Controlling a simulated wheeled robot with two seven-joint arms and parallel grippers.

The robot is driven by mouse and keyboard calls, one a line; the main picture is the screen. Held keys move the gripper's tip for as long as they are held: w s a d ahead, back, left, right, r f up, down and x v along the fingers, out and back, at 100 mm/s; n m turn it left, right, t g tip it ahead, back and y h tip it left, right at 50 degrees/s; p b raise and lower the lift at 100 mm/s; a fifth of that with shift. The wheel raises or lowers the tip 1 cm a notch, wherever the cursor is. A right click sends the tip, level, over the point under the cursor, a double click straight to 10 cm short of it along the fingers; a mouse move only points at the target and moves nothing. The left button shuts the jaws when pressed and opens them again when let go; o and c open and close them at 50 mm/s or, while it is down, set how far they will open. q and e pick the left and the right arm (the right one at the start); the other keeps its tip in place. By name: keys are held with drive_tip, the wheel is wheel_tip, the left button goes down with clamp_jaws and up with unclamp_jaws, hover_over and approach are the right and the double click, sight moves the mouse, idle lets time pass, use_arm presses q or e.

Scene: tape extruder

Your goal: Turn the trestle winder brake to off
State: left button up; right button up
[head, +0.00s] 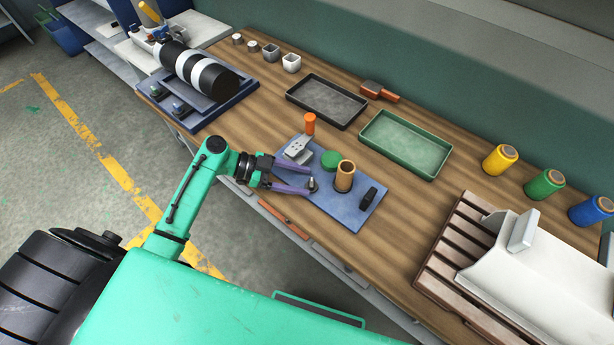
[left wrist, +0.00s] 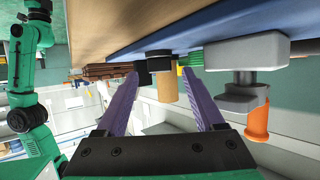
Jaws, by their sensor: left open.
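The trestle winder shows as a blue base plate (head: 343,214) on the wooden bench. It carries a tan tube (head: 345,176), a green disc (head: 330,159), a grey bracket (head: 298,149), an orange cylinder (head: 309,123) and a black block (head: 372,194). A small dark and silver knob (head: 311,185) sits near the plate's front edge; I cannot read its setting. My left gripper (head: 310,179) is open, its purple fingers reaching over the front edge beside the knob. In the left wrist view, the fingertips (left wrist: 161,73) point toward the plate's parts. My right gripper is not in view.
A black tray (head: 326,101) and a green tray (head: 405,144) lie behind the plate. Yellow (head: 500,160), green (head: 545,184) and blue (head: 591,210) spools stand at the right, near a slatted brown rack (head: 455,262).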

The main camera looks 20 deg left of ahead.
use_arm(q)
drive_tip(key=shift+x, duration=1.05)
drive_tip(key=shift+a+f, duration=0.1)
clamp_jaws()
